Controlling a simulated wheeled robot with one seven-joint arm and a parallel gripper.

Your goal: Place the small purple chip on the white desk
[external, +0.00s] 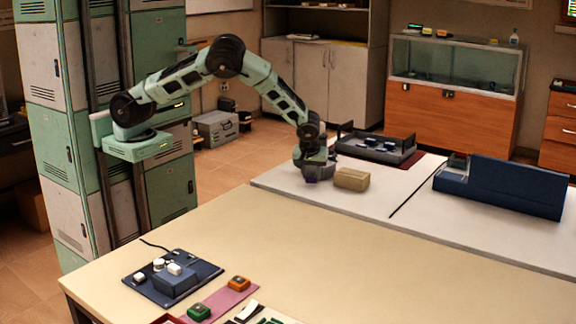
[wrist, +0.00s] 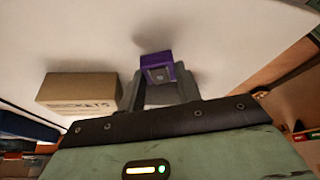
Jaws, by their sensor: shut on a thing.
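The small purple chip (wrist: 157,67) is a purple block with a grey face, held between the fingers of my gripper (wrist: 160,88) in the wrist view. In the external view my gripper (external: 314,172) hangs low over the near left part of the white desk (external: 290,190), left of a tan box. The chip (external: 311,179) shows there as a small dark purple patch under the gripper. The white desk fills the upper part of the wrist view (wrist: 230,30). I cannot tell whether the chip touches the desk.
The tan cardboard box (external: 351,179) stands close beside my gripper. A beige table (external: 300,260) in front carries a blue board (external: 172,278) and small coloured parts.

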